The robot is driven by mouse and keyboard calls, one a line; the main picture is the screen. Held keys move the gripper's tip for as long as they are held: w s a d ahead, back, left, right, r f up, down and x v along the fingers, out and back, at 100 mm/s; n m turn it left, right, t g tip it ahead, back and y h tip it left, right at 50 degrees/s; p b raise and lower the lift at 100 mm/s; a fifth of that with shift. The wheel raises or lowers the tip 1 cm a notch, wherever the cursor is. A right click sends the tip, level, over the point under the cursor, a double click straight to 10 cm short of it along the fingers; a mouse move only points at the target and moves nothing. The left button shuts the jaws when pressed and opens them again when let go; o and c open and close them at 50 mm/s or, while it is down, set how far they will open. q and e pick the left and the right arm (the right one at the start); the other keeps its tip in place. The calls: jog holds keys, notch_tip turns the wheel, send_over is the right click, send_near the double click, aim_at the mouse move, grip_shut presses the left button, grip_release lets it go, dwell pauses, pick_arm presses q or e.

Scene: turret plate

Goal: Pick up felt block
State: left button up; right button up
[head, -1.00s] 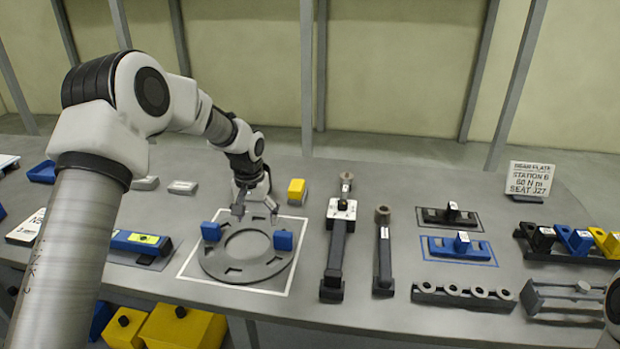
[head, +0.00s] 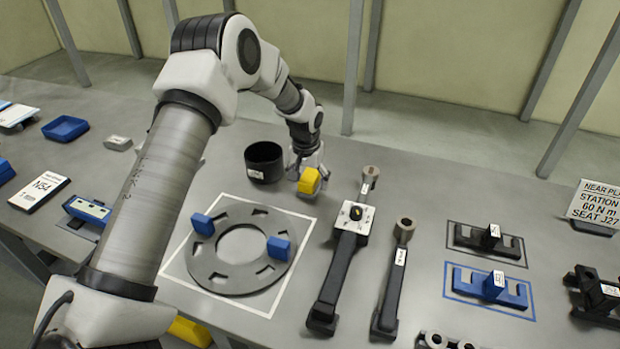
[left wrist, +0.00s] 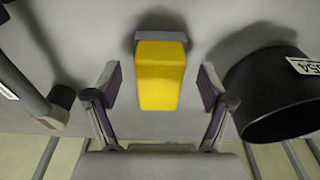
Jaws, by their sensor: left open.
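The felt block (head: 309,181), a yellow block, is behind the ring-shaped plate, beside a black cup. It also shows at the centre of the left wrist view (left wrist: 161,75), with a dark shadow around its far end. My left gripper (left wrist: 160,86) is open, with one finger on each side of the block and a visible gap on both sides. In the head view my left gripper (head: 307,172) is over the block and partly hides it. My right gripper is not in view.
The black cup (head: 264,162) stands close left of the block; it is near the right finger in the left wrist view (left wrist: 285,95). A long black tool (head: 340,260) lies to the right. The grey ring plate (head: 207,262) with blue blocks lies in front.

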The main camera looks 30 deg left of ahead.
pick_arm(q)
jog(key=shift+w+f, duration=0.3)
jog(key=shift+f, duration=0.2)
jog(key=shift+w+f, duration=0.25)
jog(key=shift+f, duration=0.2)
jog(key=shift+s+r, duration=0.2)
jog(key=shift+s, duration=0.05)
jog(key=shift+c, duration=1.4)
jog(key=shift+s+r, duration=0.1)
jog(key=c, duration=1)
pick_arm(e)
jog(key=shift+w+r, duration=0.1)
jog(key=shift+w, duration=0.05)
